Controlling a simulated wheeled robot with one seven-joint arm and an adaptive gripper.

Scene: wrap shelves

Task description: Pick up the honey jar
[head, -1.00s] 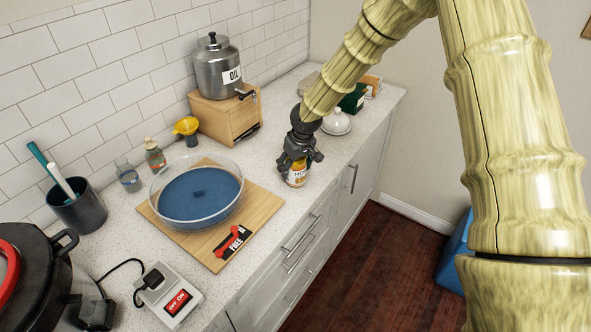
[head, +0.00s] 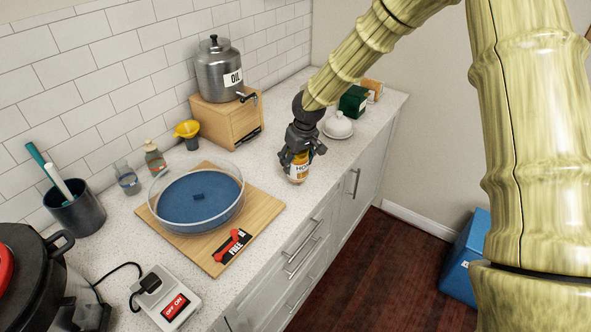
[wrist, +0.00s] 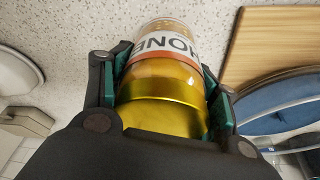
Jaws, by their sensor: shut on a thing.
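The honey jar (head: 298,168) has an amber body, a gold lid and a white label. It is at the counter's front edge, right of the round blue dish. My gripper (head: 297,157) comes down on it from above and is shut on it. In the wrist view the honey jar (wrist: 165,75) sits between the two green-padded fingers of my gripper (wrist: 165,95), which press on its sides around the lid. Its label reads upside down there. I cannot tell whether its base touches the counter.
A blue dish (head: 200,198) stands on a wooden board (head: 265,205) to the left. An oil dispenser (head: 220,70) on a wooden stand (head: 228,118) is behind. A white lidded dish (head: 338,126) and a green box (head: 353,101) stand further right. A switch box (head: 168,300) is at front left.

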